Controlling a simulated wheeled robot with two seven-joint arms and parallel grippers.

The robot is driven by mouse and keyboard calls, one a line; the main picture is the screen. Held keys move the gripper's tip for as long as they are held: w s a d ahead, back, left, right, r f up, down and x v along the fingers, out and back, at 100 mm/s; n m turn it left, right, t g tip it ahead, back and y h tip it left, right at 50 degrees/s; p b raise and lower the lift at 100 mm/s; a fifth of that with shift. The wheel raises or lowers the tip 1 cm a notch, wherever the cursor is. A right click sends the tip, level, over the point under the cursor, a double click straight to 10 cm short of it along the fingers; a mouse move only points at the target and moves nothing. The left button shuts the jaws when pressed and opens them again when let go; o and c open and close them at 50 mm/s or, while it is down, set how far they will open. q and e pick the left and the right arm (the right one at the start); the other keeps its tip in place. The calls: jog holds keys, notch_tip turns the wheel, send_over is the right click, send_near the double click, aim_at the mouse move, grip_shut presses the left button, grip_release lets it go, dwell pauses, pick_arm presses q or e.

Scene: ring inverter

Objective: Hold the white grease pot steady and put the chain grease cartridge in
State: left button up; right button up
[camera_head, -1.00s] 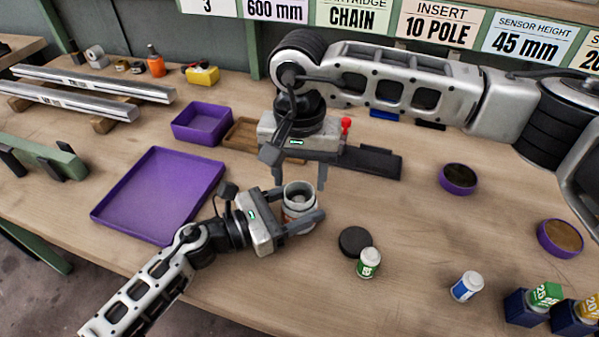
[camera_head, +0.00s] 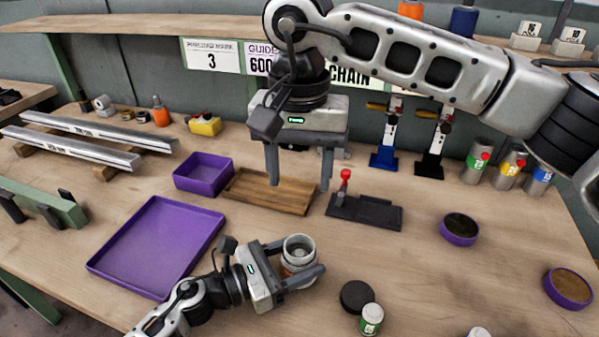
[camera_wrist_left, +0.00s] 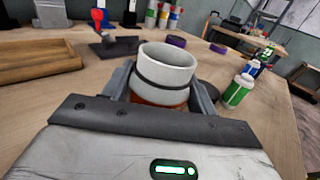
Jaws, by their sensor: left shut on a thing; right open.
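The white grease pot (camera_head: 299,268) stands upright on the bench, a lighter round shape visible inside its open mouth. My left gripper (camera_head: 297,262) is shut on its sides. In the left wrist view the pot (camera_wrist_left: 165,72) sits between the fingers, with a dark band below its rim and an orange-brown lower part; its inside is mostly hidden. My right gripper (camera_head: 299,182) is open and empty, above and behind the pot. I cannot tell whether the shape in the pot is the chain grease cartridge. A white-capped green container (camera_head: 371,319) stands to the right of the pot.
A black disc (camera_head: 357,296) lies right of the pot. A purple tray (camera_head: 128,240), purple box (camera_head: 203,175), wooden tray (camera_head: 268,192) and black fixture (camera_head: 364,211) lie around. Round purple dishes (camera_head: 459,229) are at right. Silver canisters (camera_head: 477,162) stand at the back.

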pick_arm(q)
jog(key=o, duration=1.1)
